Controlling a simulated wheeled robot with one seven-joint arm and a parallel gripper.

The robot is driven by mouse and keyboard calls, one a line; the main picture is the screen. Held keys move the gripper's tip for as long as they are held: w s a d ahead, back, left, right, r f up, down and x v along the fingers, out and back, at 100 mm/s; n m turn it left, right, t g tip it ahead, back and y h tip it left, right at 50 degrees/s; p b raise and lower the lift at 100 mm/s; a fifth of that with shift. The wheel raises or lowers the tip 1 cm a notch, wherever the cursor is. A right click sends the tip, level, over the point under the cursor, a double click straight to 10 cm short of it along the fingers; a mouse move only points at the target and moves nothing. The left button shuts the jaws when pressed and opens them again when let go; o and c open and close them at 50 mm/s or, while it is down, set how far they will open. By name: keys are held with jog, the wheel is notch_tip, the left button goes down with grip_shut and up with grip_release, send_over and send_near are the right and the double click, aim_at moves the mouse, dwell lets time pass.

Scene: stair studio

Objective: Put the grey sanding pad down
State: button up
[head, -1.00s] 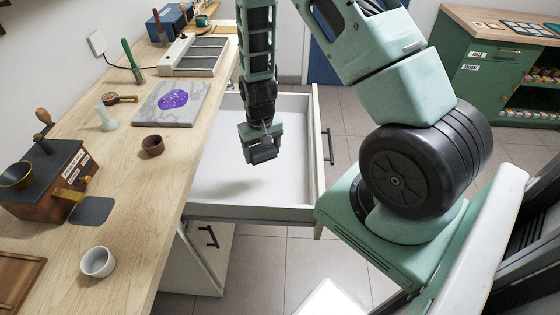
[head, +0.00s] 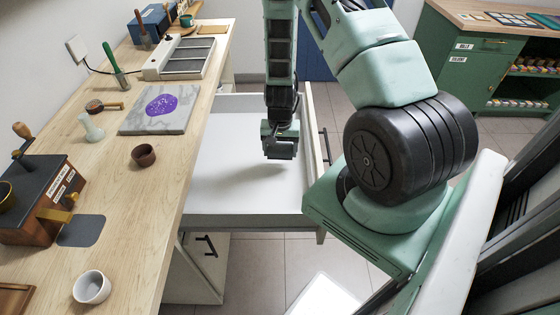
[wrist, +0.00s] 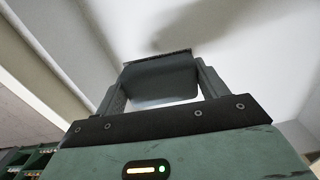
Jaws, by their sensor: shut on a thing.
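The grey sanding pad shows in the wrist view (wrist: 162,80) as a dark grey block between the two fingers of my gripper (wrist: 158,86). My gripper (head: 280,146) is shut on it. In the head view they hang over the open white drawer (head: 235,222), towards its right side. The pad is hard to tell from the fingers there. A soft shadow lies on the drawer floor, and the pad looks held above it.
The drawer is otherwise bare. The wooden workbench (head: 135,200) to its left holds a brown cup (head: 143,155), a stone slab (head: 150,122) with a purple patch, a white cup (head: 92,287) and a dark wooden box (head: 35,205). A green cabinet (head: 450,70) stands at the back right.

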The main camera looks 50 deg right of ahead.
aim_at(280, 168)
jog(key=shift+f+p, duration=0.55)
jog(key=shift+f, duration=2.05)
jog(key=shift+f, duration=0.1)
jog(key=shift+f+b, duration=0.45)
jog(key=shift+b, duration=0.05)
jog(key=shift+f, duration=0.1)
jog(key=shift+s, duration=0.1)
jog(key=o, duration=1.2)
jog(key=shift+f, duration=0.1)
